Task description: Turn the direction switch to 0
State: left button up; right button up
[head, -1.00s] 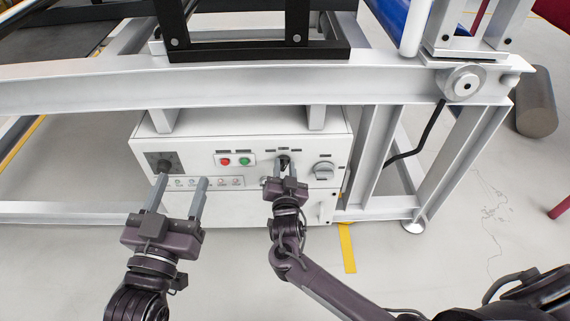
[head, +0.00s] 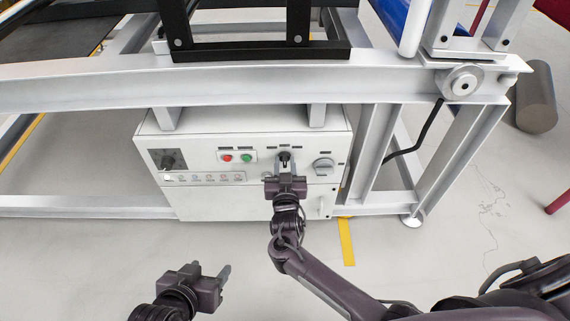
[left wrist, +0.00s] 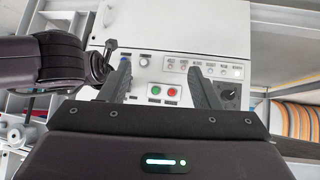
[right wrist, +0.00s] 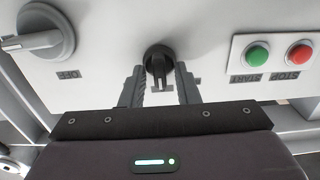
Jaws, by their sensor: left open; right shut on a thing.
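The direction switch is a small black knob (head: 284,156) on the white control box, between the green button and the large grey rotary knob. In the right wrist view the switch (right wrist: 158,62) has its handle between the fingertips. My right gripper (head: 284,165) is shut on it, and its fingers (right wrist: 160,75) partly hide the handle. I cannot read which mark it points at. My left gripper (head: 211,269) is open and empty, below and in front of the box. In the left wrist view its fingers (left wrist: 161,78) are spread, facing the panel from a distance.
The control box (head: 240,200) hangs under a white steel frame (head: 400,85). Its panel carries a red button (head: 227,158), a green button (head: 247,158), a grey rotary knob (head: 323,167), a black dial (head: 168,160) and a row of small lamps. Open floor lies in front.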

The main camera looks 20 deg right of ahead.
jog(key=o, duration=0.6)
jog(key=shift+s, duration=0.2)
jog(key=shift+p+v, duration=0.4)
jog(key=shift+v, duration=0.75)
pick_arm(q)
jog(key=shift+s+a+f+g+y+p, duration=0.15)
jog(key=shift+s+a+f+g+y, duration=0.2)
jog(key=shift+s+f+g, duration=0.3)
jog(key=shift+s+a+f+g+y+p, duration=0.2)
jog(key=shift+s+a+f+g, duration=0.25)
jog(key=shift+s, duration=0.35)
jog(key=shift+s+a+f+g+y+p, duration=0.1)
jog(key=shift+s+a+f+g+y, duration=0.15)
jog(key=shift+s+a+f+g, duration=0.35)
pick_arm(e)
jog(key=shift+v, duration=2.55)
pick_arm(q)
jog(key=shift+s+d+r, duration=0.1)
jog(key=shift+s+d, duration=0.05)
jog(key=shift+d, duration=0.05)
